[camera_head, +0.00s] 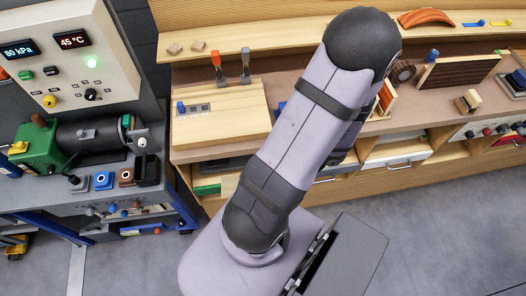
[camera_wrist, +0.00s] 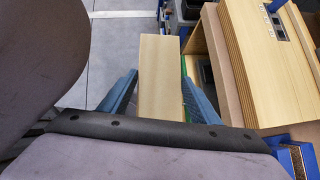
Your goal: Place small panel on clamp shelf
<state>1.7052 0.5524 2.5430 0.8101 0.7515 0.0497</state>
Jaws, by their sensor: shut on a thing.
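The small panel (camera_wrist: 160,75) is a pale wooden strip in the wrist view, standing out lengthwise between the two blue fingers. My gripper (camera_wrist: 160,98) is shut on it. The panel is off the floor, beside the bench edge. In the head view my arm hides the gripper; a pale piece beside the bench's lower left opening may be the panel, but I cannot tell surely. Which ledge is the clamp shelf is not clear. Two upright clamps, one orange (camera_head: 217,66) and one grey (camera_head: 245,66), stand at the back of the wooden bench.
A pale board with a small switch block (camera_head: 194,108) lies on the bench's left. A control panel (camera_head: 75,55) and a green pump (camera_head: 36,146) stand farther left. Open compartments run under the bench top. The grey floor (camera_head: 430,220) before the bench is clear.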

